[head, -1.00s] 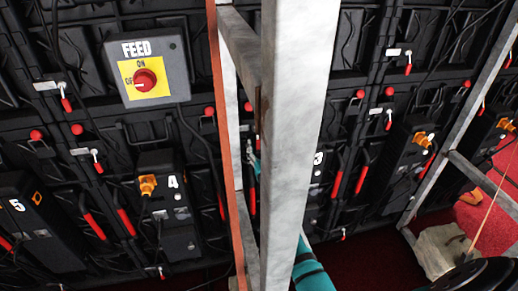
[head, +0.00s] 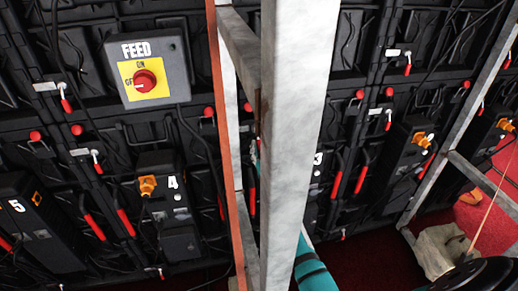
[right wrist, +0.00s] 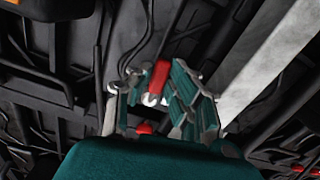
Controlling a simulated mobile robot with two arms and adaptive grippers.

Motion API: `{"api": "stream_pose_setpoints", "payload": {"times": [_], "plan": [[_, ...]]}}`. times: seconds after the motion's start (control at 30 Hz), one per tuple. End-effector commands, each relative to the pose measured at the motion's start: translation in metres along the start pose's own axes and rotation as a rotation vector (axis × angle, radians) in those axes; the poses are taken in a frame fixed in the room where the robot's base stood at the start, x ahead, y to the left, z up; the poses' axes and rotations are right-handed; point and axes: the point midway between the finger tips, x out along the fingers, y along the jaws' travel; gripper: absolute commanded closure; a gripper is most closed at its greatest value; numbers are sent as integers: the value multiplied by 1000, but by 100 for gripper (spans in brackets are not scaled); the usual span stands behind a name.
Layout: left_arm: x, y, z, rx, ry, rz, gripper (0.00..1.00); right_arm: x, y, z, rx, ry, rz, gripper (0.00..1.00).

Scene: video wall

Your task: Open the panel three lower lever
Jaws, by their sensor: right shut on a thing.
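The panel three box, marked 3 (head: 318,160), stands mostly hidden behind a grey metal post (head: 295,120) in the head view. My right gripper (head: 257,150) shows only as a teal sliver in the gap left of that post. In the right wrist view, my right gripper (right wrist: 154,100) has its fingers on both sides of a red lever handle (right wrist: 159,80) and is shut on it. White or metal parts show at the handle's near end. The head view hides this grip behind the post. My left gripper is not in view.
The post and an orange-edged upright (head: 226,150) stand between the camera and the wall. A FEED switch box (head: 146,75) hangs at upper left. Box 4 (head: 172,200) and several red levers line the wall. A sandbag (head: 440,250) lies on the red floor at right.

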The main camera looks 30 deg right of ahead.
Motion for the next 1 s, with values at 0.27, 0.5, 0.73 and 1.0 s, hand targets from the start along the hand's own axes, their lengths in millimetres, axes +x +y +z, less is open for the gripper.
{"api": "stream_pose_setpoints", "payload": {"times": [0.27,0.5,0.73,1.0], "plan": [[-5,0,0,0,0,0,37,0,12,-2,-237,0,0,100],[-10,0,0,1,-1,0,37,0,22,-6,-466,-1,0,100],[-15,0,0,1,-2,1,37,0,32,-12,-685,0,-1,100],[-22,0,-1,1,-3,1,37,0,40,-22,-943,0,0,100]]}}
